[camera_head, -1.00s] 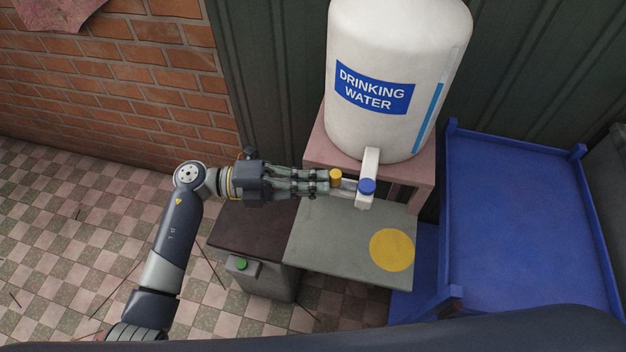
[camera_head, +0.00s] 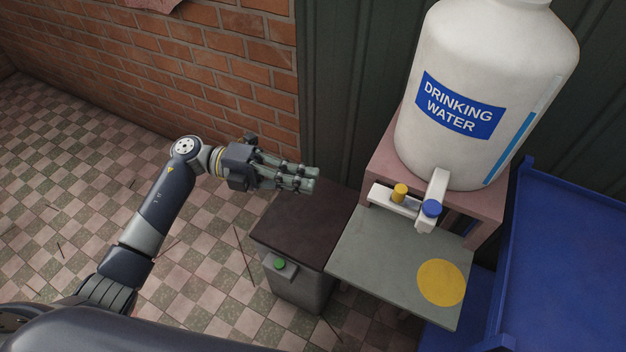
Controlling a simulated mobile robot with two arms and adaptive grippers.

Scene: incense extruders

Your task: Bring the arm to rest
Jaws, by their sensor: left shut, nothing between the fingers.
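My left gripper (camera_head: 308,179) is shut and empty. It hangs in the air over the dark top of a small cabinet (camera_head: 300,228), left of the water tank's tap and apart from it. My left arm comes in from the lower left, bent at the elbow. The white tank (camera_head: 480,60) with a blue "DRINKING WATER" label stands on a pinkish stand (camera_head: 380,160). Its tap (camera_head: 437,190) has a blue knob (camera_head: 431,208), and a yellow knob (camera_head: 399,193) sits on a white bar beside it. My right gripper is not in view.
A grey table (camera_head: 380,250) with a yellow disc (camera_head: 441,282) lies below the tap. The cabinet has a green button (camera_head: 280,262) on its front. A blue bed-like frame (camera_head: 560,250) stands at the right.

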